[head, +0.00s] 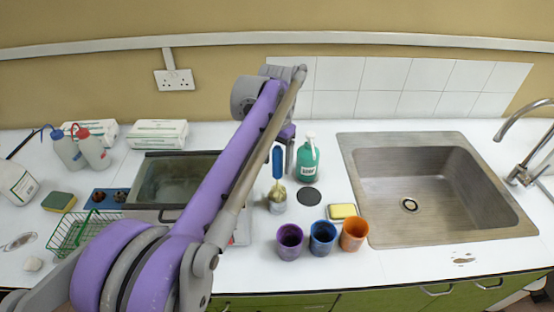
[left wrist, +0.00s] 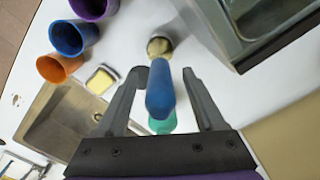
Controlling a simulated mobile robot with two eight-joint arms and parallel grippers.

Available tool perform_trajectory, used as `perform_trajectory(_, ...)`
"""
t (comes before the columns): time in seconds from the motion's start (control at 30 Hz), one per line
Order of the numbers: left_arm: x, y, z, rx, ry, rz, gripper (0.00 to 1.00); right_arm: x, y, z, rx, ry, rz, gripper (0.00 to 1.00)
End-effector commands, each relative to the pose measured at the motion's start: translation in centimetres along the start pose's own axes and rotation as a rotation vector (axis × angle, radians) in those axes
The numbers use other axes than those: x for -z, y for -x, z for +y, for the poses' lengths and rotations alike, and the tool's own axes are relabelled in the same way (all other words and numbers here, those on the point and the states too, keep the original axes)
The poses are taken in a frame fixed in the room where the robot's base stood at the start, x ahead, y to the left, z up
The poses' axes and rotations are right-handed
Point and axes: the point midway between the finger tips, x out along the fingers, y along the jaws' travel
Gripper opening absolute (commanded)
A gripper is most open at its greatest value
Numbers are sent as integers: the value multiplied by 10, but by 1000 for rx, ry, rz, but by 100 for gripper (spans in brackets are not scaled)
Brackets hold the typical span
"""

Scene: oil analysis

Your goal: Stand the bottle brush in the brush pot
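The bottle brush (head: 277,163) has a blue handle and pale yellowish bristles. It stands about upright, handle up, with its bristle end in the small grey brush pot (head: 277,207) on the counter. My left gripper (head: 281,158) is at the handle. In the left wrist view, the fingers of the left gripper (left wrist: 163,72) are spread apart, with the blue brush handle (left wrist: 160,92) between them and a gap on each side. The pot (left wrist: 159,44) shows beyond the handle. The lower bristles are hidden inside the pot. My right gripper is not in view.
A green pump bottle (head: 306,162) stands right of the brush, by a black disc (head: 308,196). Purple (head: 290,242), blue (head: 322,239) and orange (head: 354,235) cups stand in front. A metal bath (head: 172,185) is to the left.

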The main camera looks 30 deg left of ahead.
Motion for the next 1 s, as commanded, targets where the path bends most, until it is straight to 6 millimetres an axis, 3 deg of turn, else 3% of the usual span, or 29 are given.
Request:
perform_trajectory(0.37,0,10,0,0,0,0,70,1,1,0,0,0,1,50)
perform_trajectory(0.8,1,92,0,0,0,1,70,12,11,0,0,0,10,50)
perform_trajectory(1.0,0,108,0,0,0,1,70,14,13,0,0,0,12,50)
